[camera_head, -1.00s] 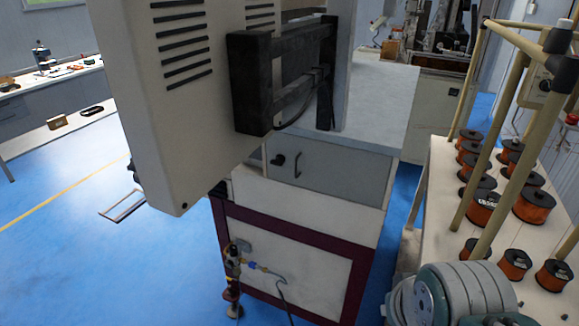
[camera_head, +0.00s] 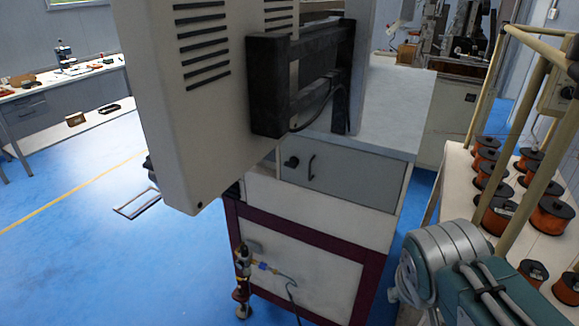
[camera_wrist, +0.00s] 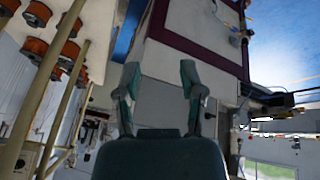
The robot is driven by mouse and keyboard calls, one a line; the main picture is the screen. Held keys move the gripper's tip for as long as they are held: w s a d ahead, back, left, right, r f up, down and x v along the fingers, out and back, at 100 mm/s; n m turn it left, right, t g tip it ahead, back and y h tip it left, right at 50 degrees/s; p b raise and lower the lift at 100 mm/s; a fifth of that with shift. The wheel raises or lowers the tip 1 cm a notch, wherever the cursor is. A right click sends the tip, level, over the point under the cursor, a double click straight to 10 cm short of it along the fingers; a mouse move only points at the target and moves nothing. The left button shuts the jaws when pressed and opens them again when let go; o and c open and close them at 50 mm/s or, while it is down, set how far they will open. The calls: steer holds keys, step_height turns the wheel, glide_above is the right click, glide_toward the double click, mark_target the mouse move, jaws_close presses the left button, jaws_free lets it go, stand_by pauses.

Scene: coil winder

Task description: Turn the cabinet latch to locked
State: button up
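The cabinet (camera_head: 345,190) stands in the middle of the head view, with a grey front panel under a pale top. A small black latch knob (camera_head: 291,162) sits on the panel's left part, with a dark upright handle (camera_head: 311,167) just to its right. The latch's exact setting is too small to tell. My gripper (camera_wrist: 159,70) shows in the wrist view, its two green-grey fingers spread apart with nothing between them. That view is turned over, and I cannot make out the latch there. The fingers are apart from the cabinet. The head view shows only my arm.
A white machine housing (camera_head: 190,110) with a black bracket (camera_head: 270,85) overhangs the cabinet's left side. At right, a rack with beige posts (camera_head: 480,90) and several orange wire spools (camera_head: 497,215) stands near my arm. Blue floor (camera_head: 70,250) is open at left.

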steer(key=w+n+h, duration=0.2)
steer(key=w+h, duration=0.2)
steer(key=w, duration=0.7)
steer(key=n+t+h, duration=0.2)
steer(key=n+t, duration=0.8)
steer(key=t, duration=0.2)
glide_toward(290, 163)
steer(key=x, duration=1)
steer(key=shift+f, duration=0.4)
jaws_close()
